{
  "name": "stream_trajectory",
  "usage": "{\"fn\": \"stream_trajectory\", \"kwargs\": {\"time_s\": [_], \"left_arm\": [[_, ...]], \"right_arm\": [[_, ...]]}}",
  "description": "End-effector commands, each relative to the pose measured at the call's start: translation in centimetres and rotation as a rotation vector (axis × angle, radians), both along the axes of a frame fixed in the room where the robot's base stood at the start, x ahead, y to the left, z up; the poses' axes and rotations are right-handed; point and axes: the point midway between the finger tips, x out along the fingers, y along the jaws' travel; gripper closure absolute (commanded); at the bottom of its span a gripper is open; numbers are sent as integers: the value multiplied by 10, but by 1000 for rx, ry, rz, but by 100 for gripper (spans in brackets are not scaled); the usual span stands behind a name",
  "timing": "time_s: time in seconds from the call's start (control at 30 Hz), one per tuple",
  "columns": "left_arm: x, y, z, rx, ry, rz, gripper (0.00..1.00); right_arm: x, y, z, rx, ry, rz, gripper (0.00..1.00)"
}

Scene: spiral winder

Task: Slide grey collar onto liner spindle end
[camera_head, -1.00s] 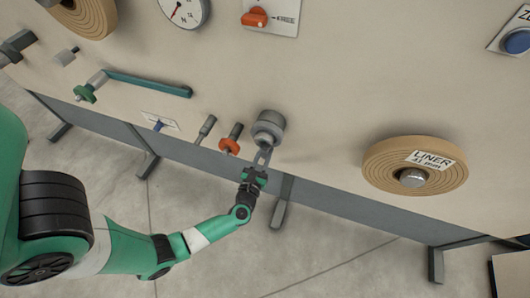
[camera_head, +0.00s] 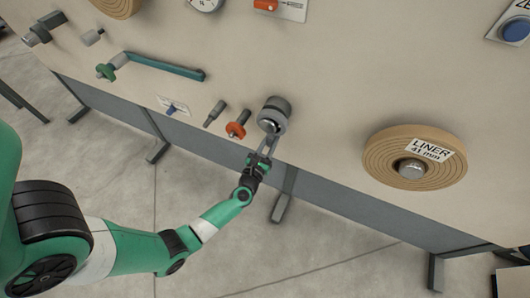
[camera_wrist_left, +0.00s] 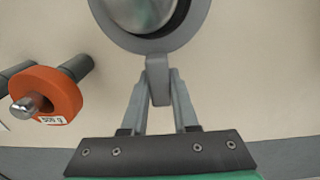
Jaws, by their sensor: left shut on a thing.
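The grey collar (camera_head: 270,126) is a ring with a short tab, at a round grey fixture (camera_head: 278,105) in the middle of the panel. In the left wrist view the collar (camera_wrist_left: 187,35) surrounds a shiny rounded metal end (camera_wrist_left: 140,12). My left gripper (camera_head: 268,146) is shut on the collar's tab; both fingers flank the tab in the left wrist view (camera_wrist_left: 158,92). The liner spindle end (camera_head: 411,169) is a bright metal stub in the centre of the tan LINER roll (camera_head: 390,152), to the right. My right gripper is out of view.
An orange collar (camera_head: 235,130) on a peg and a bare grey peg (camera_head: 215,113) stand close left of the gripper. A teal crank arm (camera_head: 160,66) lies further left. The panel between fixture and roll is clear.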

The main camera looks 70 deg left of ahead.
Motion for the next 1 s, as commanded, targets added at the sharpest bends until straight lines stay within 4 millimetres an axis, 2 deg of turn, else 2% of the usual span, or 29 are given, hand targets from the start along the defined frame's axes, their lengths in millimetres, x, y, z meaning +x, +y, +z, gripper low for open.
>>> {"fn": "stream_trajectory", "kwargs": {"time_s": [0.27, 1.0], "left_arm": [[-6, -10, -1, -1, 8, -10, 100], [-74, -73, 1, 0, 8, -12, 100]], "right_arm": [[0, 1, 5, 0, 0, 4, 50], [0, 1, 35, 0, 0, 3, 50]]}}
